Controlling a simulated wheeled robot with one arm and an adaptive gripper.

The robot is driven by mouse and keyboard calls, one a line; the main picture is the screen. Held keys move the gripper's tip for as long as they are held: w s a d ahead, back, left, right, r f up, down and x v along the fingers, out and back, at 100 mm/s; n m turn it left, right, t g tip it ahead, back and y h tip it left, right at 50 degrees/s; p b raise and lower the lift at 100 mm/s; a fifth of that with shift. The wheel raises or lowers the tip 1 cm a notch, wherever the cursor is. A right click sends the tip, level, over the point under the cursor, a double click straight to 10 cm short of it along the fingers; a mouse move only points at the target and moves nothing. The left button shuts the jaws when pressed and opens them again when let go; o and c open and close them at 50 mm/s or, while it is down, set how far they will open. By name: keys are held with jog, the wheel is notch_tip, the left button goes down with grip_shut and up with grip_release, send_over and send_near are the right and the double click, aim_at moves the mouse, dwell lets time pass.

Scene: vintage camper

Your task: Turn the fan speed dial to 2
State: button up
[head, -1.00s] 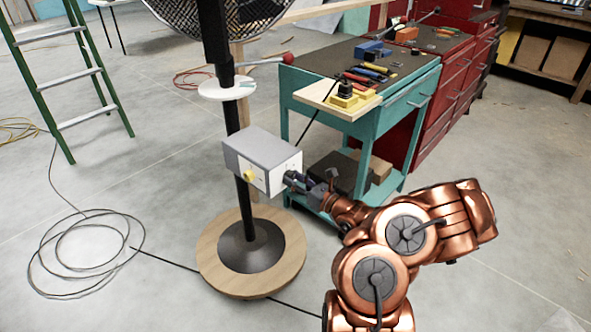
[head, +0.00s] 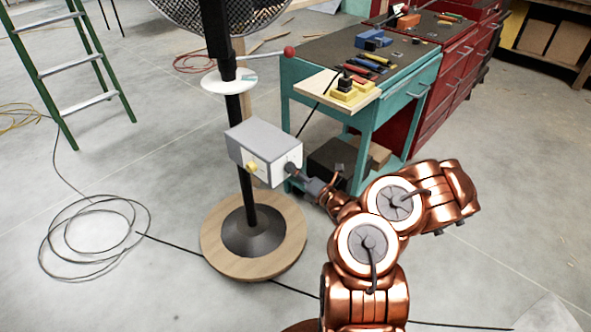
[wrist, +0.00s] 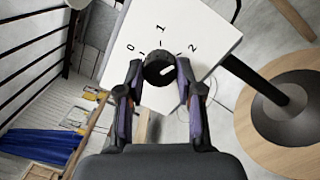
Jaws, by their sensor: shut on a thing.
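The fan speed dial is a round black knob (wrist: 158,68) on the white side face of the grey control box (head: 262,142). The face carries the marks 0, 1 and 2 from left to right in the wrist view. A white pointer line on the knob slants to the lower right in that view, below the 2 mark. My gripper (wrist: 159,75) has one finger on each side of the knob and is shut on it. In the head view my gripper (head: 297,172) reaches the box's right side. There, the fingers partly hide the dial.
The box is on the black fan pole (head: 246,198) above a round wooden base (head: 222,256). A yellow knob (head: 252,167) sits on another face. A teal cart (head: 372,120) with tools stands behind my arm. Cable coils (head: 95,240) lie at left. A green ladder (head: 75,75) stands beyond.

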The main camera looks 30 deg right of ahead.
jog(key=shift+m, duration=0.7)
jog(key=o, duration=1.2)
jog(key=shift+c, duration=0.2)
jog(key=shift+s, duration=0.1)
jog(key=r+v, duration=0.1)
jog(key=v, duration=1)
jog(key=shift+s+f, duration=0.35)
jog(key=shift+f, duration=0.15)
